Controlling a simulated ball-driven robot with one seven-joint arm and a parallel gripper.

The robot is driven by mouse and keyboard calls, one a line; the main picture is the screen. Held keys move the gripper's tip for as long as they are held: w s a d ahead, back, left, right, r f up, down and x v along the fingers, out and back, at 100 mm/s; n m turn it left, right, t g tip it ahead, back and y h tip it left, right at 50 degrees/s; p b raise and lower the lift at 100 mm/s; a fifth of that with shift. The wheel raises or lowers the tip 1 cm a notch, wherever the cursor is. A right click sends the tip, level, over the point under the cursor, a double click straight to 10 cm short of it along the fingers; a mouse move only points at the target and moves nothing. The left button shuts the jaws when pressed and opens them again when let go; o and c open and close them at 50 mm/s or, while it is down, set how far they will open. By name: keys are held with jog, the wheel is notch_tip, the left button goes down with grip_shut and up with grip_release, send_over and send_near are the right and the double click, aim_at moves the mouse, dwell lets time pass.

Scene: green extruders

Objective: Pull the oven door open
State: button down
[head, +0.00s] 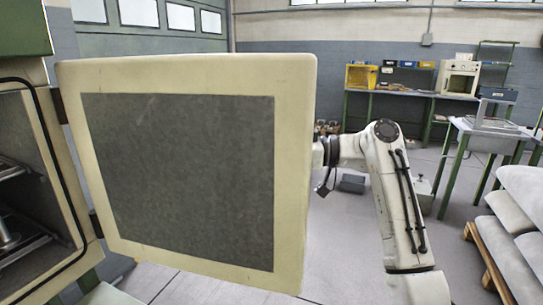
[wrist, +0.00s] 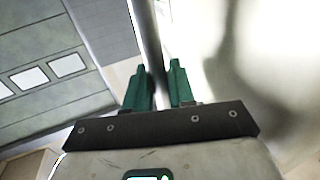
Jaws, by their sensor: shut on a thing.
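The oven door (head: 295,180) is cream with a dark grey inner panel and stands swung wide open in the head view, hinged at its left edge. The oven body (head: 55,165) is at the far left, with racks visible in its open chamber. My arm reaches behind the door's right edge, so the gripper is hidden in the head view. In the wrist view my gripper (wrist: 162,86) has its green fingers shut around a metal bar, the door handle (wrist: 147,35). The pale door face (wrist: 270,60) fills the right side of that view.
A green-legged bench (head: 410,93) with a yellow box stands at the back wall. A table (head: 490,128) and a pallet of pale sacks (head: 515,210) are at the right.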

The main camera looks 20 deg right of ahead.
jog(key=shift+w+a+f, duration=0.1)
jog(key=shift+w, duration=0.05)
jog(key=c, duration=1.1)
grip_release()
jog(key=v, duration=1)
jog(key=shift+d, duration=0.4)
